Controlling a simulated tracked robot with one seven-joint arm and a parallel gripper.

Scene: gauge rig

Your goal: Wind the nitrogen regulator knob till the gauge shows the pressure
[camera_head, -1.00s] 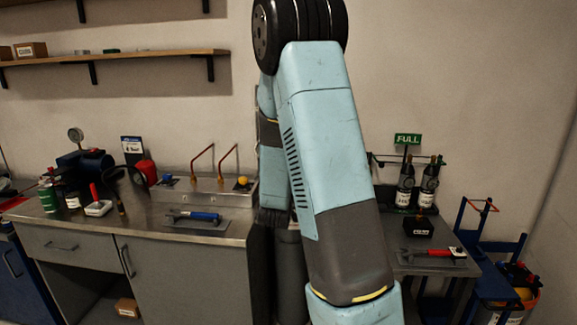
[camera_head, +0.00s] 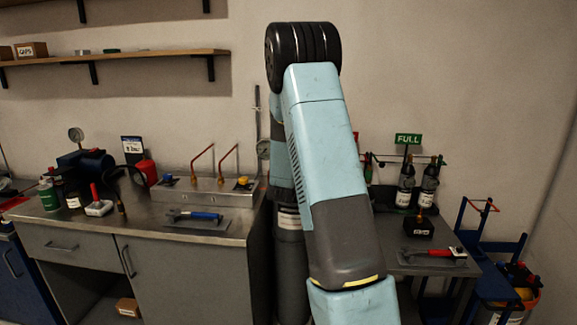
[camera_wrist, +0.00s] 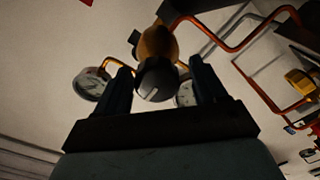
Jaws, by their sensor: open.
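In the wrist view the regulator shows a dark round knob (camera_wrist: 156,80) with a pale mark on its face, on a brass body (camera_wrist: 158,44). My gripper (camera_wrist: 159,66) is open, with one dark finger on each side of the knob. I cannot tell whether either finger touches it. A white-faced gauge (camera_wrist: 92,84) sits at left, partly behind the left finger. A second gauge (camera_wrist: 184,93) is partly hidden by the knob and right finger. Their readings are too small to tell.
A grey cylinder (camera_head: 290,262) stands behind my arm, between the left bench (camera_head: 185,265) and the right table (camera_head: 440,268). Copper pipes (camera_wrist: 262,40) run right of the regulator in the wrist view. A card (camera_head: 132,148) with unclear writing stands on the left bench.

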